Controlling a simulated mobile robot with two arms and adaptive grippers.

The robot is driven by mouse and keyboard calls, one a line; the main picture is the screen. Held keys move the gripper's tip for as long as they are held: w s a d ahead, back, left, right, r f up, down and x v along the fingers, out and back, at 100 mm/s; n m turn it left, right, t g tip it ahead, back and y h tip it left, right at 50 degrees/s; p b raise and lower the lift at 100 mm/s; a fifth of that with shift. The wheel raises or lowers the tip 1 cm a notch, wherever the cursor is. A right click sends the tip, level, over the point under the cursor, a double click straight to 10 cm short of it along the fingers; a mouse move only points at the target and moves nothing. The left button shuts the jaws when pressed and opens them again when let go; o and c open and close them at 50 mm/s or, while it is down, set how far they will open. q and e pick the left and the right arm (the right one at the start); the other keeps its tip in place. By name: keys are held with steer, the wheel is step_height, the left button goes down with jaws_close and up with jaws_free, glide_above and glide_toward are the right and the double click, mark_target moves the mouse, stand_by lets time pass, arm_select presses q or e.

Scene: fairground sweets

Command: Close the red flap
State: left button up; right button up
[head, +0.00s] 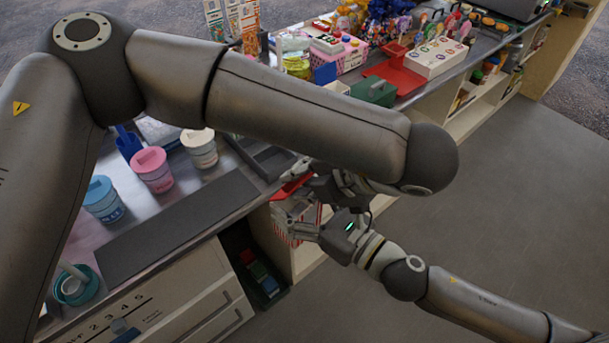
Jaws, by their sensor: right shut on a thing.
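The red flap (291,187) is at the top of a red-and-white striped box (308,217), beside the counter's front edge. It appears raised, but its exact angle is partly hidden by my grippers. My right gripper (293,225) comes in from the lower right and is shut on the striped box. My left arm crosses over the counter and bends back at its elbow. My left gripper (302,171) is close to the red flap and above my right gripper. Its fingers are small and partly hidden, so I cannot tell their opening or whether they touch the flap.
Blue (104,203), pink (153,170) and cream (200,148) lidded cups stand on the counter near a dark grey mat (165,232). A green box (374,92), a red scoop-like item (398,72) and sweets stand farther back. The floor (500,200) at right is clear.

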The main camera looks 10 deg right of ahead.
arm_select(q)
steer(key=shift+o, duration=0.8)
steer(key=v, duration=0.7)
steer(key=shift+r, duration=0.15)
steer(key=shift+o, duration=0.3)
steer(key=shift+s+d, duration=0.1)
steer(key=shift+s, duration=0.05)
